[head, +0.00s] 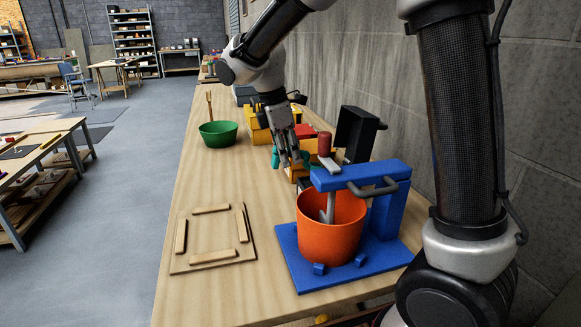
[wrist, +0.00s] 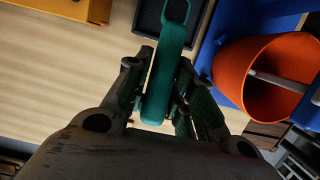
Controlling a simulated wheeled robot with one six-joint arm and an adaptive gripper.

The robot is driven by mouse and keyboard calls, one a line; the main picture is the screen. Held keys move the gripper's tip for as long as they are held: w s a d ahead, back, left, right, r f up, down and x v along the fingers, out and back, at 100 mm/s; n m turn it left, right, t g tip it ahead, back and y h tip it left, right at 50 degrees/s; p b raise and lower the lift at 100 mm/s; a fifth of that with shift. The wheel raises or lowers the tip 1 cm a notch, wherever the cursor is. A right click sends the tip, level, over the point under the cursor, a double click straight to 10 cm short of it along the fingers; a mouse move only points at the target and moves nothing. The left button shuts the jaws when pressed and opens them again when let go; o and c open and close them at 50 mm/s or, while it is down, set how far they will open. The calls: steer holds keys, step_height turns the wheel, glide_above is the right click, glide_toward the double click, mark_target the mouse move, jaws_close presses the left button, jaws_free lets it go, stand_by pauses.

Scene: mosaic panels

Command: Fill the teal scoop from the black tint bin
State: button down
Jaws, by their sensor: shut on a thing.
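My gripper (head: 290,158) reaches down over the workbench behind the blue stand, and its fingers are shut on the teal scoop. In the wrist view the scoop's long teal handle (wrist: 164,75) lies between the two fingers of my gripper (wrist: 158,82), with a looped end pointing to the top of the picture. In the head view only small teal parts (head: 275,157) show beside the fingers. A tall black bin (head: 357,130) stands to the right of my gripper. A dark open tray or bin (wrist: 150,18) lies beyond the scoop in the wrist view. Its contents are hard to make out.
An orange bucket (head: 330,240) sits on a blue stand (head: 300,272) with a stirrer in it, in front of my gripper. A green bowl (head: 218,134) and yellow bins (head: 258,127) are farther back. A wooden frame board (head: 212,262) lies front left. The bench's left side is mostly clear.

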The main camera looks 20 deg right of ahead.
steer(key=shift+h, duration=0.6)
steer(key=f, duration=0.6)
steer(key=shift+d+f, duration=0.25)
steer(key=shift+f, duration=0.05)
steer(key=shift+a+h, duration=0.7)
steer(key=shift+a, duration=0.1)
steer(key=shift+r, duration=0.25)
